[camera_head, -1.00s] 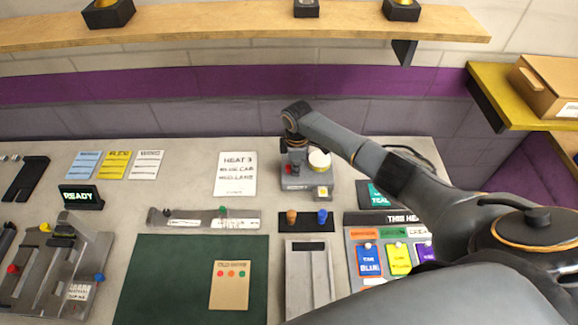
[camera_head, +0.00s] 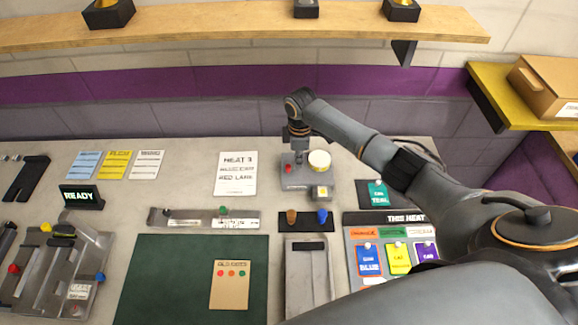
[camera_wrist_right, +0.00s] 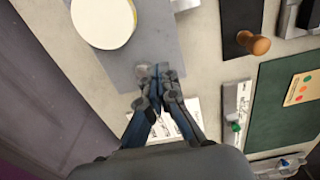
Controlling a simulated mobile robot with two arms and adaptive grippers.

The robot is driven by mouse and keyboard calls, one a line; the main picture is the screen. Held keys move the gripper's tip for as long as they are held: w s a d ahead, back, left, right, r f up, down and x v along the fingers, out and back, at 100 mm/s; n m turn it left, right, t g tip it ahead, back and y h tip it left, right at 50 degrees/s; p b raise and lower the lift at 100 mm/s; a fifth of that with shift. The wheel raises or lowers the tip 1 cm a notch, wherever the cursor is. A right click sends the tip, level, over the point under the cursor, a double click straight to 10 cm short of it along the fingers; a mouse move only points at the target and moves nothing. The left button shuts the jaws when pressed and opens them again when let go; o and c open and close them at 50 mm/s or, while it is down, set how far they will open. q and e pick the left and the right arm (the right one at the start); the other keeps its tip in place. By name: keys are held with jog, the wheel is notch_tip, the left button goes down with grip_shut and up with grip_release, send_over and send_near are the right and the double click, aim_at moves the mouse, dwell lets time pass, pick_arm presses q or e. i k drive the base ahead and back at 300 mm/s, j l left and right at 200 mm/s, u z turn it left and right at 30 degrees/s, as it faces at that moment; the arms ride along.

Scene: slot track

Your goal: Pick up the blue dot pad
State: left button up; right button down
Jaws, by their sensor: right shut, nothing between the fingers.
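A small upright blue-topped piece (camera_head: 322,216) stands on a black strip (camera_head: 305,228), beside a brown one (camera_head: 291,217). It is the only blue-handled piece I see there; whether it has a dot pad underneath is hidden. My right gripper (camera_head: 299,158) is shut and empty, pointing down over the grey device behind the strip. In the right wrist view the closed fingertips (camera_wrist_right: 157,76) are over the device's grey plate (camera_wrist_right: 172,40). The brown piece (camera_wrist_right: 255,44) shows there, apart from the fingers; the blue one does not. My left gripper is not in view.
The grey device has a pale round top (camera_head: 319,160) and a red button (camera_head: 288,169). A green mat (camera_head: 165,285) with a tan card (camera_head: 231,285) lies in front. A card board (camera_head: 352,232) is at right, a metal track (camera_head: 85,255) at left. A shelf (camera_head: 220,28) hangs above.

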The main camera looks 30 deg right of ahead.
aim_at(323, 214)
jog(key=k, duration=2)
